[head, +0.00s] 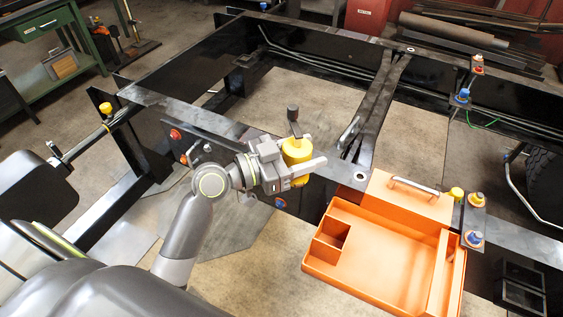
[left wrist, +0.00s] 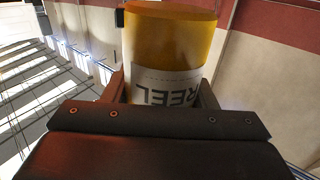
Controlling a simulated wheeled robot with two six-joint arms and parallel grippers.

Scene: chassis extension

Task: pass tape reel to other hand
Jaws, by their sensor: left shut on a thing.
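The tape reel is a yellow cylinder (head: 297,150), held up over the black chassis frame in the head view. My left gripper (head: 302,168) is shut on it, with a finger on each side. In the left wrist view the yellow reel (left wrist: 170,40) stands between the two fingers (left wrist: 163,92). Its white label reads "REEL" and appears upside down. The reel's lower part is hidden behind the gripper body in the wrist view. My right gripper is in neither view.
An orange tray (head: 375,255) with compartments sits on the chassis at the lower right. The black chassis frame (head: 200,118) spans the view. A dark knob on a stem (head: 293,115) shows just behind the reel. A green workbench (head: 45,25) stands at the far left.

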